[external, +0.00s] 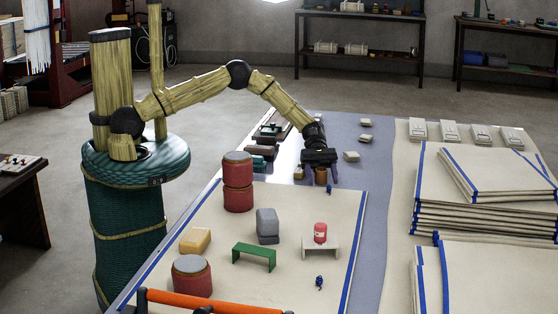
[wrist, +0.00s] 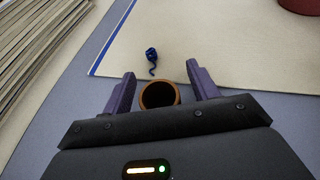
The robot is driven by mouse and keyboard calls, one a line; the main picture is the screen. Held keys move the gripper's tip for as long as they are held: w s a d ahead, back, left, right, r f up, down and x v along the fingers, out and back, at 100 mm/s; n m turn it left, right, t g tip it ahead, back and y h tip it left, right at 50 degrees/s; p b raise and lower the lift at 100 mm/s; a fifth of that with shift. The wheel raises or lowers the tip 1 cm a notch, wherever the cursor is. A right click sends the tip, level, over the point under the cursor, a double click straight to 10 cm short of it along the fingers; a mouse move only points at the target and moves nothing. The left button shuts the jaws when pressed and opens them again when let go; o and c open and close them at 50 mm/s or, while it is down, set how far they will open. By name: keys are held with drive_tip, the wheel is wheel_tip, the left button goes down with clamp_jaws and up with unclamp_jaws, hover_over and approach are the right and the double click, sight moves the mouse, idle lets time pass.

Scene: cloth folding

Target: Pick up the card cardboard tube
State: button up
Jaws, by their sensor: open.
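The cardboard tube (external: 321,175) is a short brown cylinder standing upright on the table, by the far edge of the cream cloth. In the wrist view its round open end (wrist: 159,95) shows dark inside with an orange-brown rim. My gripper (external: 320,172) is directly above and around the tube in the external view. In the wrist view my gripper (wrist: 160,85) has its two purple fingers apart, one on each side of the tube, with a gap on both sides. The tube's lower part is hidden in the wrist view.
A blue knotted thread (wrist: 151,60) lies on the cream cloth (wrist: 220,40) just beyond the fingers. Stacked red cylinders (external: 238,182), a grey block (external: 267,225) and a small bench with a red can (external: 320,233) stand on the cloth. Folded cloths (external: 490,200) are piled at right.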

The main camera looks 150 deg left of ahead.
drive_tip(key=c, duration=1)
drive_tip(key=shift+r, duration=0.1)
drive_tip(key=shift+c, duration=0.2)
wheel_tip(320, 180, up, 10)
drive_tip(key=p, duration=0.1)
